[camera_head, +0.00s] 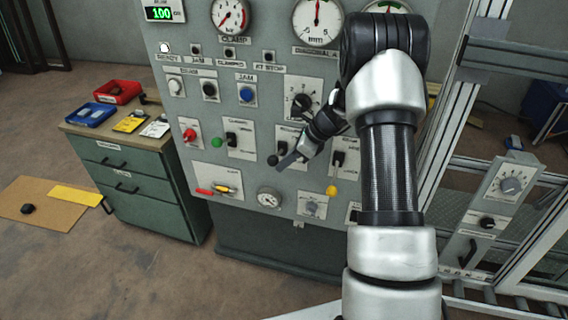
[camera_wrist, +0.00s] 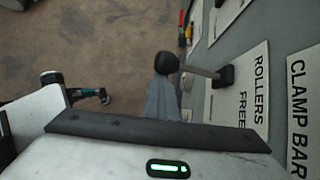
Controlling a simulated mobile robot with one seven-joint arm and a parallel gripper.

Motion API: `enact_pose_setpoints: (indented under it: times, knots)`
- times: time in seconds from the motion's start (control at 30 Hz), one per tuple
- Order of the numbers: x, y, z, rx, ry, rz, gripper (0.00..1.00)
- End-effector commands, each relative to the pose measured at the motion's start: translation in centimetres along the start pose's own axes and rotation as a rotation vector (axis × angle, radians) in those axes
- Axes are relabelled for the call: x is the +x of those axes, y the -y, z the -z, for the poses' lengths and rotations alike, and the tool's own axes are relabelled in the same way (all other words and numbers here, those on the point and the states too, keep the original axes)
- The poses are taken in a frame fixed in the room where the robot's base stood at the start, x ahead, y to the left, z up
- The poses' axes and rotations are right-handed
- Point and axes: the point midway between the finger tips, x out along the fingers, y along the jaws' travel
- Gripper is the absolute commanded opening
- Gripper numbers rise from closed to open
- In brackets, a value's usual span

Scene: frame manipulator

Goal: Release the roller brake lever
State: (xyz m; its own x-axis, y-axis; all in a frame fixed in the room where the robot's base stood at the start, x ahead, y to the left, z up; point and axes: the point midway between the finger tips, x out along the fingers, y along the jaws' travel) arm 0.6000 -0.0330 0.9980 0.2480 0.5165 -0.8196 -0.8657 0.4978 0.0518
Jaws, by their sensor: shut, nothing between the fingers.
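The roller brake lever is a short rod with a round black knob. It stands out from the grey control panel. In the wrist view its knob (camera_wrist: 168,62) is near the centre, and its base sits on a plate marked "ROLLERS FREE". In the head view the knob (camera_head: 272,160) shows just left of my gripper's tip. My gripper (camera_head: 286,163) is shut and empty in front of the panel. In the wrist view the grey fingers (camera_wrist: 163,90) end right at the knob and overlap it. I cannot tell whether they touch it.
The control panel (camera_head: 240,185) has gauges, buttons and other levers close around the gripper. A yellow-knobbed lever (camera_head: 332,190) is just to the right. A "CLAMP BAR" plate (camera_wrist: 304,105) lies right of the rollers plate. A green cabinet (camera_head: 140,190) stands left; the floor before the panel is clear.

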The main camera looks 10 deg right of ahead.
Motion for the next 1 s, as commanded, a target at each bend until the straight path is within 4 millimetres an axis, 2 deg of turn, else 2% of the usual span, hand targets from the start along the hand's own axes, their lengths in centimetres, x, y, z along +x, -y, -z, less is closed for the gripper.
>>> enact_pose_setpoints:
  times: [0.03,0.3,0.63,1.0]
  knots:
    - [-0.3,0.2,-0.4,-0.002,0.003,0.004,0.0]
    - [-0.2,0.1,-0.3,-0.001,0.001,0.004,0.0]
    - [-1.4,0.0,-1.0,0.0,0.0,0.004,0.0]
    - [-1.4,0.0,-1.0,0.0,0.0,0.003,0.0]
